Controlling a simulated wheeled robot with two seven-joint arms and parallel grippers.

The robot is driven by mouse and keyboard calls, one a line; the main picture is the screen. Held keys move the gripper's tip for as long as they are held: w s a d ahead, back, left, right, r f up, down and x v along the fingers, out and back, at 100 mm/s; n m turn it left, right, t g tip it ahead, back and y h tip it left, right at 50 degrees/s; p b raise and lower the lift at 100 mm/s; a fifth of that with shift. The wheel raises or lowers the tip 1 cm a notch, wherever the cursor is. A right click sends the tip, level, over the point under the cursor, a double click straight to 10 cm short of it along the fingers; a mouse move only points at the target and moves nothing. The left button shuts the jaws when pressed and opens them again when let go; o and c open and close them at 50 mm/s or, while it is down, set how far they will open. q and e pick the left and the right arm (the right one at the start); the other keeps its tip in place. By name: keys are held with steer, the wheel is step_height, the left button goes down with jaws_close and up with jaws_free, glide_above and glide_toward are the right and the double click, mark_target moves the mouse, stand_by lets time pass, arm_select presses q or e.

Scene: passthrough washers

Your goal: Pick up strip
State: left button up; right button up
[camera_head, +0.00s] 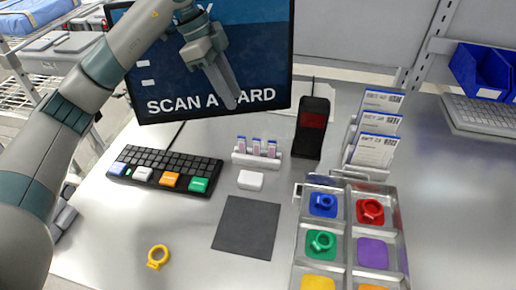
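No thing is plainly marked as the strip. A small white rack (256,159) holds a row of several pink tubes with blue-and-white tops at mid-table; it may be the strip, but I cannot tell. My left gripper (231,103) hangs in front of the screen, above and behind the rack, pointing down and apart from everything on the table. Its fingers overlap from this side, so their opening does not show. Nothing is seen held in it. My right gripper is not in view.
A metal tray (346,222) has coloured compartments, some with rings. A yellow ring (158,257) lies at front left. A dark mat (246,227), white block (250,180), keyboard (165,171), card reader (311,128) and card holder (375,135) stand around. The screen (264,60) is behind.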

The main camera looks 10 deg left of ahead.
arm_select(q)
steer(key=p, duration=0.4)
glide_above(257, 144)
steer(key=a, duration=0.2)
step_height(257, 144, down, 11)
steer(key=shift+w+f, duration=0.2)
steer(key=shift+w, duration=0.1)
steer(key=shift+d, duration=0.1)
steer(key=shift+s+d+f+p, duration=0.15)
steer(key=shift+f+p, duration=0.35)
steer(key=shift+p, duration=0.25)
steer(key=p+x, duration=0.1)
steer(key=x, duration=0.2)
steer(key=shift+p, duration=0.35)
steer(key=shift+d+f, duration=0.15)
steer(key=shift+f, duration=0.4)
